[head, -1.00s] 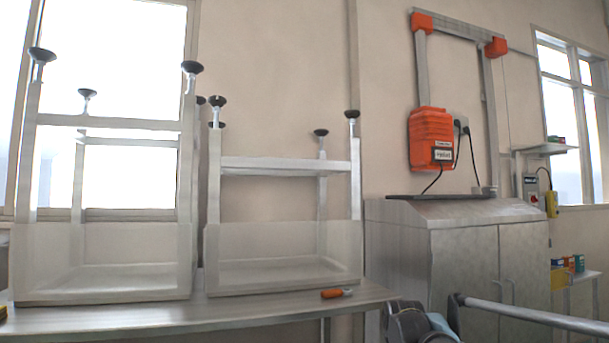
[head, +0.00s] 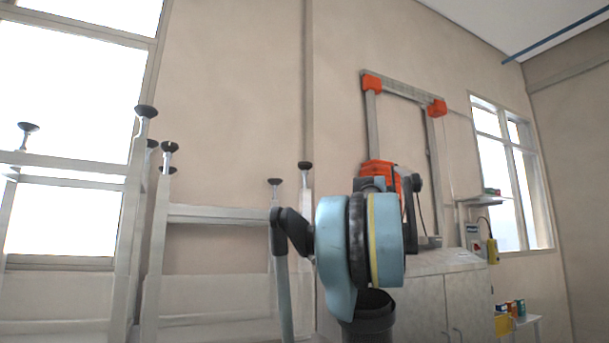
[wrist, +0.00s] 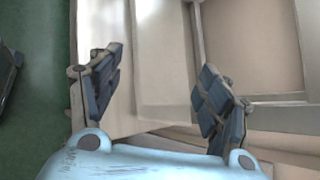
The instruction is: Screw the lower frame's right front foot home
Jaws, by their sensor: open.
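The lower frame (head: 235,215) stands legs up at the middle left of the head view, beside the taller frame. Its right front foot (head: 305,165) is a dark round pad on a short stem at the top of the right front post, just left of my raised arm. Its left front foot (head: 168,147) and right rear foot (head: 274,182) also show. My gripper (wrist: 162,95) is open and empty in the wrist view, its dark padded fingers apart before pale panels and bars. No foot is clearly seen between them. I cannot make out the fingers in the head view.
The taller frame (head: 70,175) stands to the left with its feet up. A grey cabinet (head: 445,290) stands to the right. A wall shelf (head: 484,199) and a small box (head: 493,251) are further right.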

